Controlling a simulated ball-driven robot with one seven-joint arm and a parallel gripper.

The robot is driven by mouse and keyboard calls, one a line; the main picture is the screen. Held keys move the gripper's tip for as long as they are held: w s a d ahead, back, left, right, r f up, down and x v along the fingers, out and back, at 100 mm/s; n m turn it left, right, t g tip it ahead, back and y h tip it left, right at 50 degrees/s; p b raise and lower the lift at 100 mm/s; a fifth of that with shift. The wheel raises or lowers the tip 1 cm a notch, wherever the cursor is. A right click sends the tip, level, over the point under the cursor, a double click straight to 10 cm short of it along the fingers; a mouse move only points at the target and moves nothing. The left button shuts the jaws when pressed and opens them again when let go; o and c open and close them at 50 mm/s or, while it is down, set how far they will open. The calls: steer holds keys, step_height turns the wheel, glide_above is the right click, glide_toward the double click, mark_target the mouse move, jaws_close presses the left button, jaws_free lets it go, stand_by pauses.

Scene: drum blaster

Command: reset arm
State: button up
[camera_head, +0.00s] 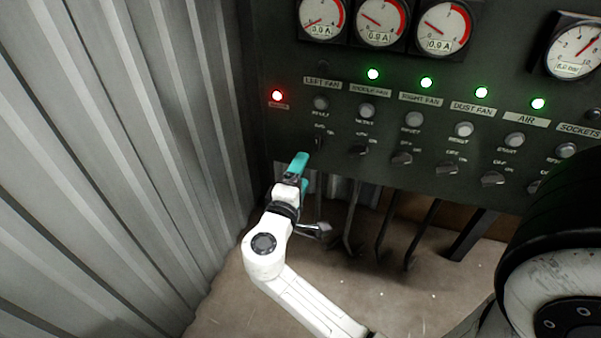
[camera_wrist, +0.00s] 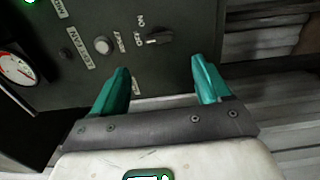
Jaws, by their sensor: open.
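My arm is white and ends in my gripper (camera_head: 304,168), which has teal fingers. It is in front of the lower left part of the dark control panel (camera_head: 420,185), near the left fan column. In the wrist view my gripper (camera_wrist: 160,68) is open, with its two fingers apart and nothing between them. A dark rotary switch (camera_wrist: 158,38) with an ON mark shows beyond the gap between the fingers. A round grey button (camera_wrist: 102,45) is left of it. I cannot tell whether the fingers touch the panel. My gripper hides part of the left fan column in the head view.
A corrugated metal wall (camera_head: 110,150) stands close at the left. A red light (camera_head: 277,95) is lit at the panel's left; several green lights (camera_head: 426,82) are lit rightward. Gauges (camera_head: 381,20) line the top. Dark cables (camera_head: 388,232) hang below the panel.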

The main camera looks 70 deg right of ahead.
stand_by(0.3)
steer(key=s+a+f+m+y+p, duration=0.3)
steer(key=s+a+f+y, duration=0.4)
steer(key=y, duration=0.3)
steer(key=shift+a+f+p, duration=0.4)
steer(key=shift+f+p, duration=0.1)
steer(key=shift+p, duration=0.4)
steer(key=s+a+y+p, duration=0.1)
steer(key=a+y, duration=0.1)
steer(key=a, duration=0.2)
steer(key=s+a+f+n+y, duration=0.1)
steer(key=s+a+y, duration=0.1)
steer(key=a, duration=0.3)
steer(key=s+a+y+p, duration=0.1)
steer(key=a+y, duration=0.2)
steer(key=a, duration=0.1)
steer(key=shift+s+a+f+g+y+p, duration=0.15)
steer(key=shift+s+g+y+p, duration=0.15)
steer(key=shift+s+y+p, duration=0.1)
steer(key=shift+c, duration=0.2)
